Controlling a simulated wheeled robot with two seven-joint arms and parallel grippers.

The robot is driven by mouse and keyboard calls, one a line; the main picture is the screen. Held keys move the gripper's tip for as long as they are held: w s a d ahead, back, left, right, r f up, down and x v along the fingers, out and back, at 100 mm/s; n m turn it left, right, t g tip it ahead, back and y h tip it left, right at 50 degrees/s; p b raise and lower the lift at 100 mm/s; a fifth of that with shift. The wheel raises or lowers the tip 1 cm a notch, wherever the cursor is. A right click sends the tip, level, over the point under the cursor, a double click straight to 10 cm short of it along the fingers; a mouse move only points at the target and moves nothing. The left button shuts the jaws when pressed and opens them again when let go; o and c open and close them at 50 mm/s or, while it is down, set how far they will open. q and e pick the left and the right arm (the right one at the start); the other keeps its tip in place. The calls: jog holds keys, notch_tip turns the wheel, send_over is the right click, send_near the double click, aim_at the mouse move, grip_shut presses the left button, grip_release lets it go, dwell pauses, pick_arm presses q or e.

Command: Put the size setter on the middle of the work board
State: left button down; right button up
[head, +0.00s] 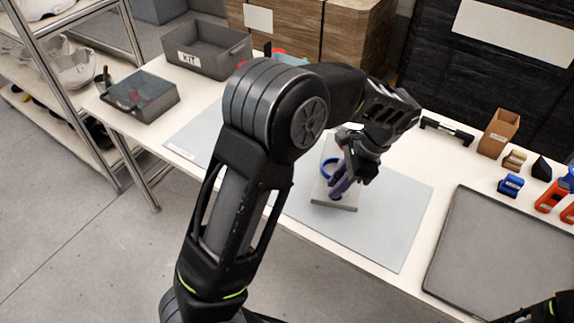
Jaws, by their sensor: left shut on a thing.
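The size setter appears to be the small grey-beige plate (322,193) with a blue ring standing on it. It is over the light grey work board (399,222), around its middle; I cannot tell whether it touches the board. My left gripper (338,193) reaches down from above with its purple-looking fingers shut on a dark part at the plate's near end. The gripper and wrist hide part of the plate and ring. My left arm crosses the view and covers part of the board. My right gripper is not in view; only a bit of my right arm shows at bottom right.
A grey KIT bin (207,50) and a dark tray box (141,97) stand at the table's left. A large grey tray (500,262) lies to the right. A black bar (446,130), wooden holder (498,133) and small blue and orange parts line the back right.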

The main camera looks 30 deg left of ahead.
pick_arm(q)
jog(key=w+a+r+m+t+b, duration=0.1)
jog(key=a+m, duration=0.5)
jog(key=a, duration=0.7)
jog(key=a+r+m+t+b, duration=0.2)
jog(key=a+m, duration=0.4)
jog(key=a, duration=0.7)
jog(key=shift+w+a+r+m+t+b, duration=0.25)
jog(key=shift+w+m+t+b, duration=0.15)
jog(key=shift+t+b, duration=0.7)
notch_tip(320, 180, down, 6)
jog(key=shift+f, duration=0.15)
jog(key=shift+f, duration=1.95)
jog(key=shift+d, duration=0.1)
